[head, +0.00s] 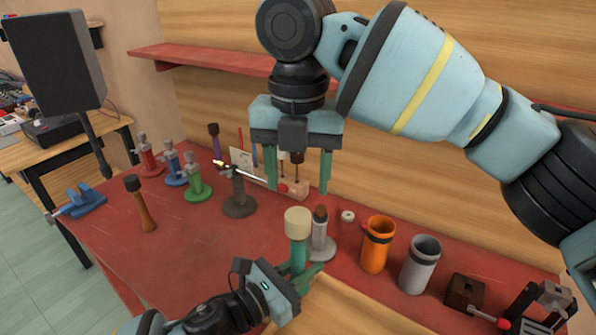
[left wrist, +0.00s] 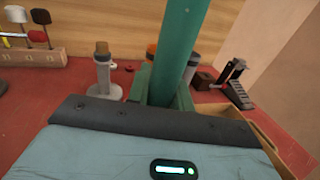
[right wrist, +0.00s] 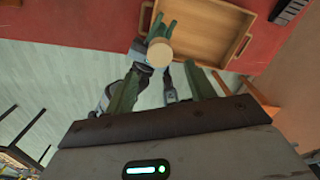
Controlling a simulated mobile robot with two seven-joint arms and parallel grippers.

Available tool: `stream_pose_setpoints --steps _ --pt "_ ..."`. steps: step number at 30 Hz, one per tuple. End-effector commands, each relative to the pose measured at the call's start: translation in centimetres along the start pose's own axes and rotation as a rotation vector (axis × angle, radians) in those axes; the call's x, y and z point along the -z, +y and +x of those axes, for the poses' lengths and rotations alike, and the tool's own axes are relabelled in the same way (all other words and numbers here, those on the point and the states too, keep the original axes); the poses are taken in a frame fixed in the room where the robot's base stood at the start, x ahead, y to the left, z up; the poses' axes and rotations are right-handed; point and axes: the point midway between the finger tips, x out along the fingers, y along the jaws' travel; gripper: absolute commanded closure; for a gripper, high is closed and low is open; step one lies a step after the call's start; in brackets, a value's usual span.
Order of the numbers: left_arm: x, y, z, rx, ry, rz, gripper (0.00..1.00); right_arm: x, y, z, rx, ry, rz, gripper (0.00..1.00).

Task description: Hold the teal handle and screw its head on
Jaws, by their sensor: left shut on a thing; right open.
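My left gripper (head: 302,277) is shut on the teal handle (head: 298,256) and holds it upright near the bench's front. The handle also rises through the left wrist view (left wrist: 178,45). A cream cylindrical head (head: 298,222) sits on top of the handle; it also shows in the right wrist view (right wrist: 159,52). I cannot tell how tightly it is threaded. My right gripper (head: 299,188) is open and empty above the head, its fingers pointing down, apart from it.
A grey stand (head: 320,240) with a brown-tipped piece is close behind the handle. Orange (head: 377,250) and grey (head: 419,268) cups stand to the right. A wooden tray (head: 335,312) is at the front. Several coloured stands are at the left; the red bench (head: 190,265) has free room there.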

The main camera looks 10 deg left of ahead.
Motion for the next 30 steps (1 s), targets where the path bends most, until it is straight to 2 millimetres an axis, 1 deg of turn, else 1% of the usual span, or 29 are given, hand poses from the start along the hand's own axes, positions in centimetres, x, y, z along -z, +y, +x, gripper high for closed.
stream_pose_setpoints --steps 5,8,11,21,25,30 --pt "-0.1 0.0 0.0 0.000 -0.001 0.000 1.00 0.0 0.0 0.0 0.000 0.000 0.002 0.45" --pt "-0.1 0.0 0.0 0.000 -0.001 0.000 1.00 0.0 0.0 0.5 0.001 0.000 0.002 0.45" --pt "-0.1 0.0 0.0 0.000 -0.001 0.000 1.00 0.0 -0.1 1.5 0.001 0.001 0.003 0.45" --pt "-0.1 0.0 0.0 0.000 -0.001 0.000 1.00 0.0 -0.1 6.2 0.001 0.000 0.005 0.45" --pt "-0.1 0.0 0.0 0.000 -0.001 0.000 1.00 0.0 -0.1 7.4 0.000 0.000 0.005 0.45" --pt "-0.1 0.0 0.0 0.000 -0.001 0.001 1.00 0.0 -0.1 8.0 0.000 0.000 0.005 0.45"
